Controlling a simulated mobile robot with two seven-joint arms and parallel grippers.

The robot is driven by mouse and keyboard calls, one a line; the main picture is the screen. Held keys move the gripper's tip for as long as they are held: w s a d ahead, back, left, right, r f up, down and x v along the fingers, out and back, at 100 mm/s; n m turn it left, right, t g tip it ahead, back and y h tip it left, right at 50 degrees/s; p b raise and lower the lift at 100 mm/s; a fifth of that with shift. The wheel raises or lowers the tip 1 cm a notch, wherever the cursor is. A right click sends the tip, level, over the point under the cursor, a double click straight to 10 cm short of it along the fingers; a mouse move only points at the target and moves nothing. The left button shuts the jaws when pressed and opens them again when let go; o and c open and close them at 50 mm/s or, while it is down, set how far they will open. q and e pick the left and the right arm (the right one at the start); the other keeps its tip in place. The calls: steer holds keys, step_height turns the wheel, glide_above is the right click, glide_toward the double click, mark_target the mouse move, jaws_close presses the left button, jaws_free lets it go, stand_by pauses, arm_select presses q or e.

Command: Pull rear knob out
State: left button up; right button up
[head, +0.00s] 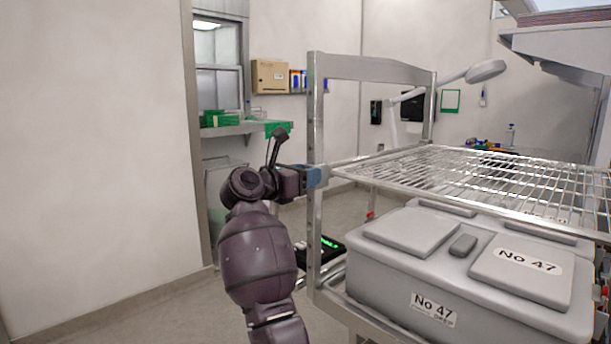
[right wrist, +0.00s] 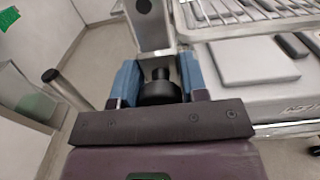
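The rear knob (right wrist: 160,91) is black and round, on the metal frame post (right wrist: 152,25) in the right wrist view. My right gripper (right wrist: 160,82) has one blue finger on each side of the knob, and the knob fills the gap between them. It looks shut on the knob. In the head view my right gripper (head: 316,177) reaches the near post of the metal rack (head: 315,125). The knob is hidden behind the fingers there. My left gripper is not in view.
A wire shelf (head: 480,180) extends right from the frame. Below it stands a grey case (head: 385,285) labelled No 47. A wall shelf with green items (head: 225,118) is at the back left. The floor left of the rack is mostly clear.

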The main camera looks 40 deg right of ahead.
jaws_close()
steer(key=shift+a+f, duration=0.2)
steer(key=shift+a, duration=0.95)
steer(key=shift+s+a+r, duration=0.1)
steer(key=shift+a+r, duration=0.05)
steer(key=shift+a, duration=0.1)
steer(key=shift+o, duration=0.9)
jaws_free()
steer(key=shift+o, duration=1.3)
steer(key=shift+a, duration=0.1)
steer(key=shift+r, duration=0.15)
